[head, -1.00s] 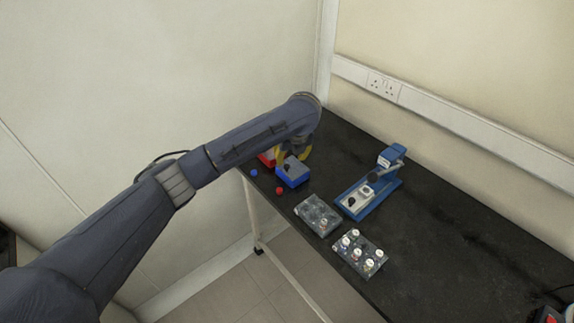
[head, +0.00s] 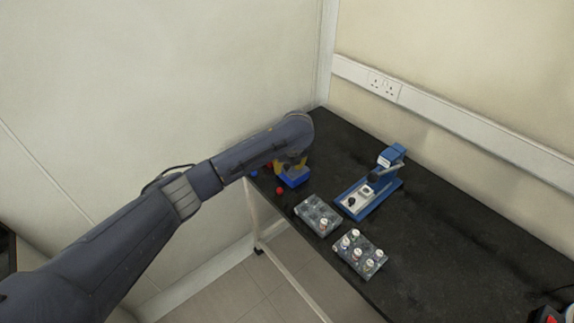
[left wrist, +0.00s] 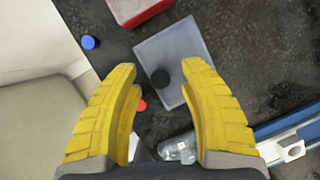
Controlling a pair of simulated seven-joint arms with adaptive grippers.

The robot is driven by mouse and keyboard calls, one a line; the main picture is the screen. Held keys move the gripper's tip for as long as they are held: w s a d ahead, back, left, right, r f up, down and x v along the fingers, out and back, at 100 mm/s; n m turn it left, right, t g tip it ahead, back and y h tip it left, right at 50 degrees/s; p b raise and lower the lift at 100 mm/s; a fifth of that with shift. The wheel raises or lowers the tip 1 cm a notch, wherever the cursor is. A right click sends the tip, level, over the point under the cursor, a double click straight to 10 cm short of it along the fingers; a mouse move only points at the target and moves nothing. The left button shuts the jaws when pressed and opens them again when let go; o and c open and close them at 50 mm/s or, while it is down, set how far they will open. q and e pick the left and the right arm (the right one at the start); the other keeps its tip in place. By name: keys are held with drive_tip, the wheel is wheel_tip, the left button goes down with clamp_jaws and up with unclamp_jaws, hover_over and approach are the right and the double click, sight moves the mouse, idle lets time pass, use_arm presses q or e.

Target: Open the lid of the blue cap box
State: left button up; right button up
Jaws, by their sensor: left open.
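The blue cap box (head: 294,181) stands on the black bench near its left end, partly hidden under my left gripper (head: 290,164). In the left wrist view its greyish lid (left wrist: 180,52) lies flat on it, with a round black knob (left wrist: 161,78) near the lid's middle. My left gripper (left wrist: 163,72) is open and empty, its yellow fingers pointing toward the lid with the knob between the fingertips in the picture. The gap in height cannot be judged. My right gripper is not in view.
A red box (left wrist: 138,8) stands beside the blue one. A loose blue cap (left wrist: 89,42) and red cap (left wrist: 141,104) lie near. Two vial racks (head: 318,214) (head: 360,255) and a blue press (head: 372,190) stand to the right. The wall is behind.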

sight(293, 168)
use_arm(q)
drive_tip(key=shift+c, duration=0.4)
clamp_jaws()
drive_tip(key=shift+w+d+r+m+g+y, duration=0.15)
drive_tip(key=shift+w+d+r+g+y, duration=0.15)
drive_tip(key=shift+r+g+y, duration=0.2)
drive_tip(key=shift+w+d+r+m+g+y, duration=0.15)
drive_tip(key=shift+w+r+g+y, duration=0.1)
drive_tip(key=shift+r+g+y, duration=0.35)
drive_tip(key=shift+w+d+r+m+g+y, duration=0.1)
drive_tip(key=shift+w+d+r+g+y, duration=0.25)
drive_tip(key=shift+y, duration=0.25)
drive_tip(key=shift+g, duration=0.25)
drive_tip(key=shift+y, duration=0.4)
drive_tip(key=shift+o, duration=0.4)
unclamp_jaws()
drive_tip(key=shift+d, duration=0.1)
